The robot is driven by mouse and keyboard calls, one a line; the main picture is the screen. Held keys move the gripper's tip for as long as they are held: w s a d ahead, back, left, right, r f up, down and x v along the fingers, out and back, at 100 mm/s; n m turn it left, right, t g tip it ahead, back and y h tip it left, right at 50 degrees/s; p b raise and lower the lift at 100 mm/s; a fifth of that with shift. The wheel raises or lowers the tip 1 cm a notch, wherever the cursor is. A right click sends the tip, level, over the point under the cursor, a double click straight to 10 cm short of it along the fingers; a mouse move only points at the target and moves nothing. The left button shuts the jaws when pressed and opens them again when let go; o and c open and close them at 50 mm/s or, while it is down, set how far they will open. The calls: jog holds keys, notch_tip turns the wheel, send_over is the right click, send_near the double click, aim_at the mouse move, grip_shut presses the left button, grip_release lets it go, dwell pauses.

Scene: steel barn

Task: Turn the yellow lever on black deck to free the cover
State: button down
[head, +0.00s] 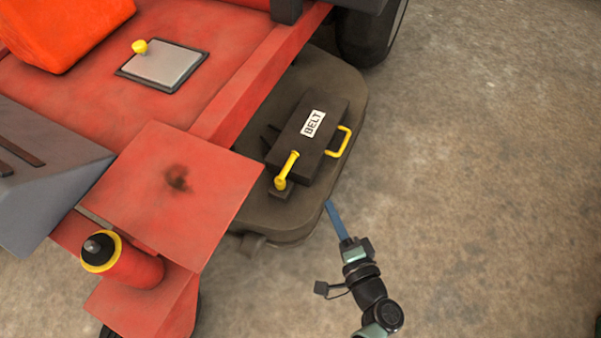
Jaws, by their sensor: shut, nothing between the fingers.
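The yellow lever (287,171) lies over the near end of a dark box-like cover marked BELT (325,140). Its rounded end sits at the cover's near left corner, by a small dark block (281,192). A yellow loop handle (340,142) is on the cover's right side. The cover rests on the black deck (350,95) beside the red machine. My gripper (329,205) is below and right of the lever, near the deck's front right edge, apart from the lever. Its thin blue fingers are together with nothing between them.
The red body (170,190) borders the deck on the left. It carries a grey plate with a yellow knob (140,46) and a red cylinder with a yellow ring (130,265). A black tyre (370,35) stands behind the deck. Bare concrete floor (480,160) lies open to the right.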

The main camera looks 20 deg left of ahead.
jog(key=b, duration=0.5)
send_near(295, 160)
jog(key=w, duration=0.4)
jog(key=shift+d+f, duration=0.15)
jog(key=shift+f, duration=0.05)
jog(key=a, duration=0.2)
jog(key=shift+a+f+b, duration=0.2)
jog(key=shift+a+b, duration=0.05)
jog(key=shift+b, duration=0.15)
jog(key=shift+w+a, duration=0.1)
jog(key=shift+a, duration=0.7)
